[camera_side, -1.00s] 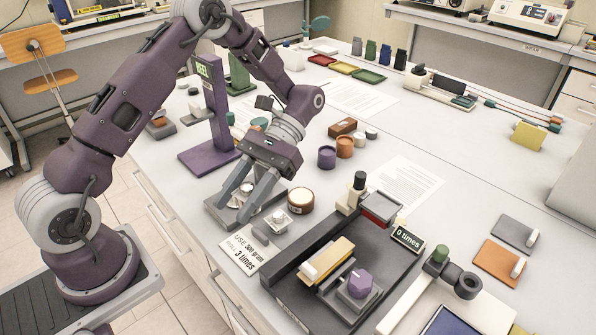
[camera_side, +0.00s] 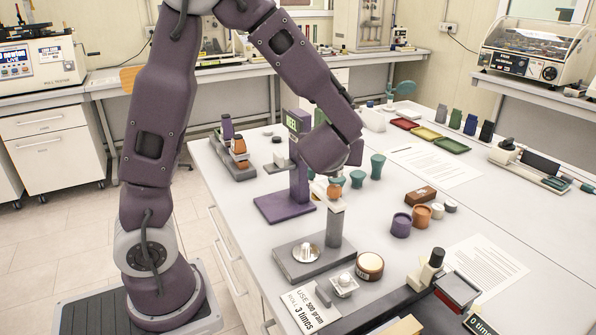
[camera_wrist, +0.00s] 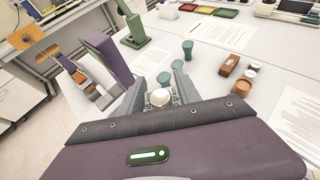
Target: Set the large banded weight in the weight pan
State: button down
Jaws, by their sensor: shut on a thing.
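In the wrist view my gripper (camera_wrist: 160,92) is shut on a pale, round-topped weight (camera_wrist: 160,98) with a patterned silvery side, which I take to be the large banded weight. Its underside is hidden. In the side view my arm hides the gripper and the weight. A grey base (camera_side: 288,267) with an upright post stands in the side view, and a round metal disc with a small knob (camera_side: 306,252) lies on it. I cannot tell for sure which part is the weight pan.
The purple stand (camera_side: 299,180) is behind. Teal pieces (camera_side: 378,166) and cups (camera_side: 401,226) are to the right. A card (camera_side: 311,308) lies in front.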

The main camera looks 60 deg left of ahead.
jog(key=w+d+m+t+h, duration=0.2)
jog(key=w+d+m+h, duration=0.1)
jog(key=d, duration=1.2)
jog(key=w+d+f+m+t+h, duration=0.1)
jog(key=w+d+m+h, duration=0.3)
jog(key=d, duration=1.2)
jog(key=m+t+h, duration=0.1)
jog(key=m+h, duration=0.1)
jog(key=shift+d+m+h, duration=0.15)
jog(key=shift+m+h, duration=0.15)
send_over(467, 280)
jog(key=shift+t, duration=0.3)
jog(key=shift+f, duration=2.8)
jog(key=shift+f, duration=0.8)
